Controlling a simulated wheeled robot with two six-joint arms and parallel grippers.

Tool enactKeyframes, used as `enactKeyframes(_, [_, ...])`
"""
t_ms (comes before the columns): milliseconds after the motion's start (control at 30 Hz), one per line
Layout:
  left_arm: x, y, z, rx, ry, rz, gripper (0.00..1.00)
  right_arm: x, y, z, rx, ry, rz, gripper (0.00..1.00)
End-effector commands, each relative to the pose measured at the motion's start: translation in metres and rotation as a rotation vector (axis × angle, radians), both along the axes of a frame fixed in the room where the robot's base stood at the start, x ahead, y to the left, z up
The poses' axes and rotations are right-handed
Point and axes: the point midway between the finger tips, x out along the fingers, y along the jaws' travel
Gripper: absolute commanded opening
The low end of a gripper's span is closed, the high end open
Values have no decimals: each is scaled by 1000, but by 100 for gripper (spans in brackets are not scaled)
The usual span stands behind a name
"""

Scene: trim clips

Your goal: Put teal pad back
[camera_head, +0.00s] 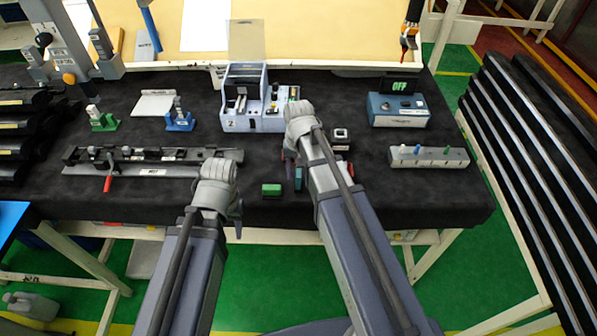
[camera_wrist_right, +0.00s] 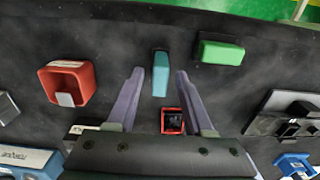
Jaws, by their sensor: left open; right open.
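The teal pad (camera_wrist_right: 161,73) stands on the dark mat in the right wrist view, as a small upright block. My right gripper (camera_wrist_right: 160,78) is open, with one finger on each side of the pad and a gap showing on both sides. I cannot tell how far the fingertips are above the mat. In the head view my right arm hides much of this spot, and a bit of the teal pad (camera_head: 298,174) shows beside it. My left gripper (camera_head: 235,216) is open and empty near the table's front edge.
A green block (camera_head: 271,189) lies left of the pad in the head view. In the right wrist view are a red box (camera_wrist_right: 68,84) and a small red-rimmed square holder (camera_wrist_right: 173,120). A long rail fixture (camera_head: 150,163) and a grey block with pegs (camera_head: 428,156) flank the area.

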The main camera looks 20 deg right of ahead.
Motion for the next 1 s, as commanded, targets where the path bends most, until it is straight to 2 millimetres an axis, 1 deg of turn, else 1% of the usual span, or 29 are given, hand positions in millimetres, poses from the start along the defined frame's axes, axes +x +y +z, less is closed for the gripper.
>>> enactKeyframes(167, [0,0,9,0,0,0,50,0,0,9,0,0,0,51])
enactKeyframes(267, [0,0,18,0,0,0,50,0,0,18,0,0,0,51])
enactKeyframes(467, [0,0,44,0,0,-1,50,0,0,44,0,0,0,51])
enactKeyframes(800, [0,0,98,0,0,-1,50,0,0,97,0,0,0,51])
enactKeyframes(900, [0,0,111,-1,0,2,50,0,0,111,0,0,0,51])
enactKeyframes(1000, [0,0,120,-1,0,5,50,0,0,120,0,0,0,51])
